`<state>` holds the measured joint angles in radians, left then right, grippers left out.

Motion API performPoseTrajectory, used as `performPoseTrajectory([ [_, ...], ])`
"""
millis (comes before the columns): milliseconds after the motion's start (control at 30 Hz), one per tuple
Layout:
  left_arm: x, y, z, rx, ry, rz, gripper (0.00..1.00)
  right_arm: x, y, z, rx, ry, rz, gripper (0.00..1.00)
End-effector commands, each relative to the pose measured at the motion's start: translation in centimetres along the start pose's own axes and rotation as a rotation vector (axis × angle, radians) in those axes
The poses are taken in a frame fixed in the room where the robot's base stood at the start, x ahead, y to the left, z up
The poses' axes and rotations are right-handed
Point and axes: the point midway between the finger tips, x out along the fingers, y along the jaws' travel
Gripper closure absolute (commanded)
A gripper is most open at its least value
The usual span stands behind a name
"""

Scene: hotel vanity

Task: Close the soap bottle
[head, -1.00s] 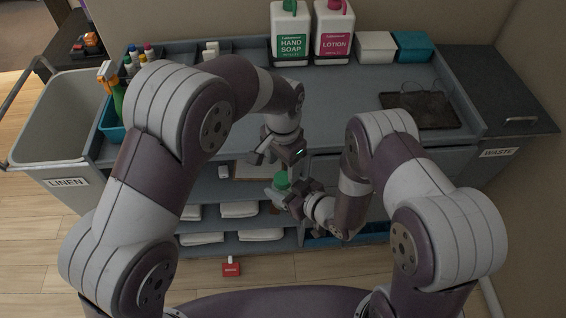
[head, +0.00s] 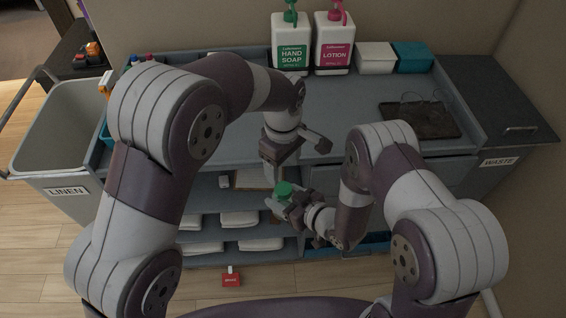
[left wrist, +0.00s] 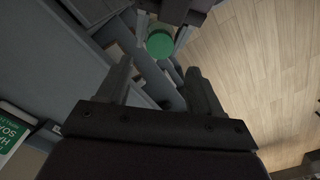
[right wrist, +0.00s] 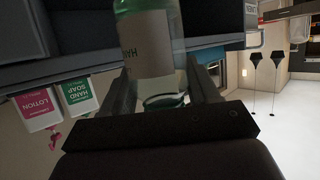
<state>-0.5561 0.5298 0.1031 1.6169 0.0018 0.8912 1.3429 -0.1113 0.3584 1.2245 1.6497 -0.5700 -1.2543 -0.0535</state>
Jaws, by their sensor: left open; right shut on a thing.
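The soap bottle (right wrist: 150,45) is a clear, greenish bottle with a white label, large in the right wrist view. My right gripper (head: 284,198) is shut on it in front of the cart. A round green cap (head: 284,188) shows at the bottle's top in the head view. The cap also shows in the left wrist view (left wrist: 159,43); I cannot tell how tightly it sits. My left gripper (left wrist: 160,78) is open and empty, its fingers pointing toward the cap but apart from it. In the head view it is just above the bottle.
Large hand soap (head: 291,45) and lotion (head: 334,45) dispensers stand at the back of the cart top (head: 345,100). A dark tray (head: 420,120) lies at right. Folded white towels (head: 240,219) lie on the shelves below. A linen bin (head: 62,150) stands at left.

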Motion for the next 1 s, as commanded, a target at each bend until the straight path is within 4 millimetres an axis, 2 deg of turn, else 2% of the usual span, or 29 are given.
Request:
performPoseTrajectory([
  [167, 0.8, 0.0, 0.0, 0.001, 0.000, -0.002, 0.34, 0.0, 0.0, 0.0, 0.000, 0.000, 0.000, 1.00],
  [400, 4.7, -0.1, 0.0, 0.002, -0.001, -0.003, 0.34, 0.0, 0.0, 0.0, 0.000, 0.000, 0.000, 1.00],
  [600, 7.2, 0.0, 0.0, 0.002, 0.000, -0.001, 0.34, 0.0, 0.0, 0.0, 0.000, 0.000, 0.000, 1.00],
  [733, 7.9, 0.0, 0.0, 0.002, 0.000, 0.000, 0.34, 0.0, 0.0, 0.0, 0.000, 0.000, 0.000, 1.00],
  [1000, 8.0, 0.0, 0.0, 0.003, 0.000, 0.000, 0.34, 0.0, 0.0, 0.0, 0.000, 0.000, 0.000, 1.00],
])
